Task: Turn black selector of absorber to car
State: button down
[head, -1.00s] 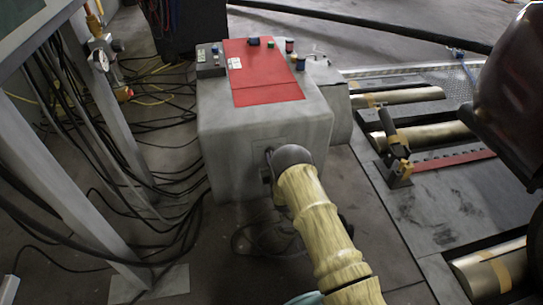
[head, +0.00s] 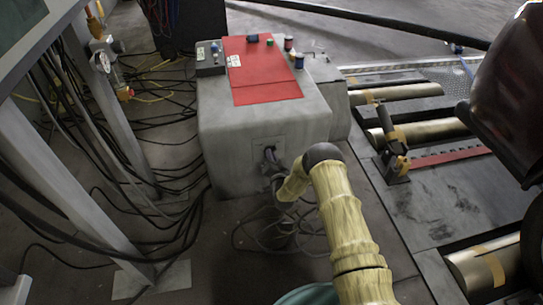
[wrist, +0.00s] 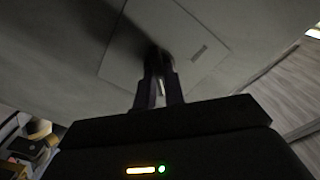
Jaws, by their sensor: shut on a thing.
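The absorber is a grey box (head: 230,140) with a red top panel (head: 262,75). Its black selector (head: 268,152) sits on a pale square plate on the front face. My gripper (head: 272,166) is at this plate and is shut on the selector, coming from below right. In the wrist view both fingers of my gripper (wrist: 160,80) close around the dark selector (wrist: 157,57) in front of the plate (wrist: 190,45). The fingers hide most of the selector, and I cannot read its marks or tell which position it points to.
A metal frame (head: 55,150) with hanging black cables (head: 150,170) stands to the left. Rollers (head: 425,128) lie in the floor to the right, near a dark rounded body (head: 508,95). Small knobs and a grey switch box (head: 209,58) sit on the absorber's top.

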jog(key=shift+s+f+m, duration=0.1)
jog(key=shift+f+m, duration=0.05)
jog(key=shift+m, duration=0.15)
jog(key=c, duration=1.5)
grip_release()
jog(key=p+v, duration=0.7)
jog(key=v, duration=1)
jog(key=shift+s+d, duration=0.1)
jog(key=shift+s, duration=0.05)
